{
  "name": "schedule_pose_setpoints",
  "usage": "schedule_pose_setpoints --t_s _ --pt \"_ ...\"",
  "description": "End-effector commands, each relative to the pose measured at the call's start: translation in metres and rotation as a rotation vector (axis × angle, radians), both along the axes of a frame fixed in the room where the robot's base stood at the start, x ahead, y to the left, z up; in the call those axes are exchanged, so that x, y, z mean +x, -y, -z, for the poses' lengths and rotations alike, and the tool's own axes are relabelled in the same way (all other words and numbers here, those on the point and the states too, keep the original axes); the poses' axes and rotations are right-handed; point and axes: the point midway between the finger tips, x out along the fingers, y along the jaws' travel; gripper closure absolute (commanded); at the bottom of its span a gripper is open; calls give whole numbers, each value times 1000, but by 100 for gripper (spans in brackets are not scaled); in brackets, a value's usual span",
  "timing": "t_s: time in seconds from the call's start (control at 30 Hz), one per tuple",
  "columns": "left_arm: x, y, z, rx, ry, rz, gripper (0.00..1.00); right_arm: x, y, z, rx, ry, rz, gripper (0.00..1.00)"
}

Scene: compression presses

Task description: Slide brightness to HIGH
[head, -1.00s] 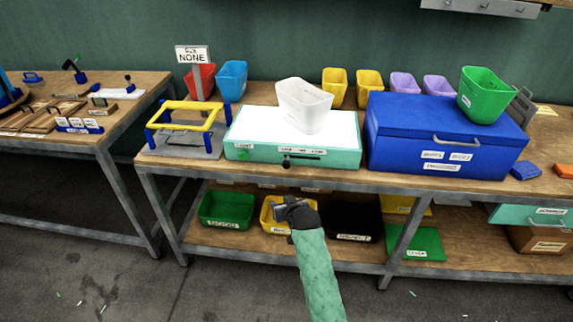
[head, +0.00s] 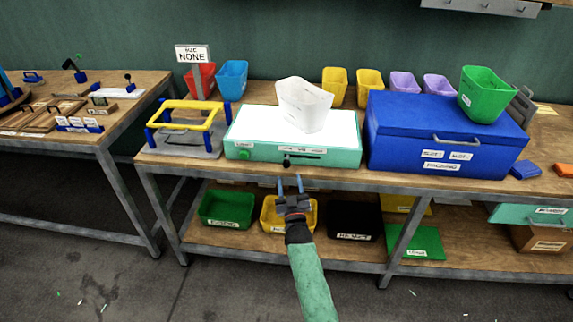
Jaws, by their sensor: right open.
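A teal light box (head: 244,142) with a bright white top stands on the middle bench. On its front face is a dark slot with a black slider knob (head: 287,162) at the slot's left end, under a small label (head: 300,150) too blurred to read surely. My right gripper (head: 290,182) is open and empty, below and in front of the knob, with its two fingers pointing up toward the bench edge. It appears apart from the knob. A translucent white bin (head: 304,105) stands on the lit top. My left gripper is out of view.
A blue packing chest (head: 400,150) stands right of the light box with a green bin (head: 484,94) on its lid. A yellow-and-blue frame (head: 182,116) stands to the left. The lower shelf holds green, yellow and black trays. The bench's front edge lies close to my gripper.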

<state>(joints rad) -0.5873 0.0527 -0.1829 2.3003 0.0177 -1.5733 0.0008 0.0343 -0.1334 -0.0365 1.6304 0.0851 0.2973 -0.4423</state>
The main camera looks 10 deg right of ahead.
Motion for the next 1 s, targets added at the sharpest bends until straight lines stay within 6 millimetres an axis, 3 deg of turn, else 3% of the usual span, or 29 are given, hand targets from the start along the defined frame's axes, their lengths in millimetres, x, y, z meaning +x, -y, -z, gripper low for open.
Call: schedule_pose_setpoints --t_s 0.13,0.53,0.73,1.0 --pt "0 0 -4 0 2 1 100 13 0 -5 -2 0 1 51" --pt "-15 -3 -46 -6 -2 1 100 60 2 -23 1 -2 -1 51" --pt "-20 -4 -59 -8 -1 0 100 70 3 -28 0 -2 -1 51" --pt "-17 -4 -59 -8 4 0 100 70 3 -28 0 -3 0 51"
